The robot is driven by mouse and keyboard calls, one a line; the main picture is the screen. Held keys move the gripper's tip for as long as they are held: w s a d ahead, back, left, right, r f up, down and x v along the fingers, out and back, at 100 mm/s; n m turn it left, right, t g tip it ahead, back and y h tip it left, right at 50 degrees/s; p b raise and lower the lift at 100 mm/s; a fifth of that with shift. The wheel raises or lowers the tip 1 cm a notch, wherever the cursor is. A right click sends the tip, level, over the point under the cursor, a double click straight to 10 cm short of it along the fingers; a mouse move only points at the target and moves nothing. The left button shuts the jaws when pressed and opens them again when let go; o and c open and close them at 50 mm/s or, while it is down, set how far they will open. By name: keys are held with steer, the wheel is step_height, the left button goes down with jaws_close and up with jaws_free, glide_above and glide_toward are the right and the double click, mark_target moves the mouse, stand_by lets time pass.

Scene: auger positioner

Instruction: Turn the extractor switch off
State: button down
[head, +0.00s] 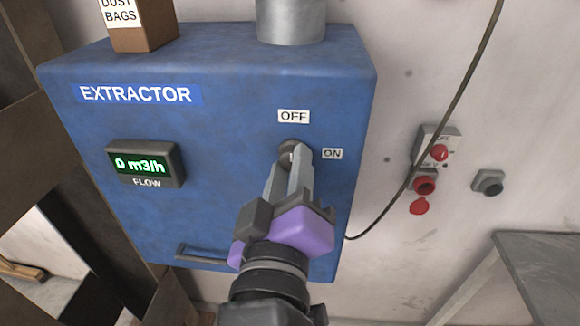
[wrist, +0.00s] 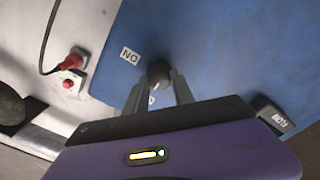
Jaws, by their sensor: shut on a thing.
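The blue extractor box (head: 225,125) fills the middle of the head view and reads EXTRACTOR. Its dark round switch knob (head: 291,145) sits below the OFF label (head: 293,116) and left of the ON label (head: 332,154). My gripper (head: 289,160) is shut on the knob, with one finger on each side. The knob (wrist: 158,74) also shows between the fingertips in the wrist view.
A dust bags carton (head: 145,28) and a grey duct (head: 291,20) stand on the box. A handle (head: 205,257) is low on its front. Red-and-grey wall sockets (head: 430,160) and a hanging cable (head: 448,120) are at the right. A grey table (head: 545,265) is lower right.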

steer(key=c, duration=1.1)
jaws_free()
steer(key=shift+o, duration=0.2)
steer(key=s+b, duration=0.2)
steer(key=s, duration=0.6)
steer(key=shift+a+f, duration=0.15)
steer(key=shift+f, duration=0.05)
steer(key=shift+w, duration=0.1)
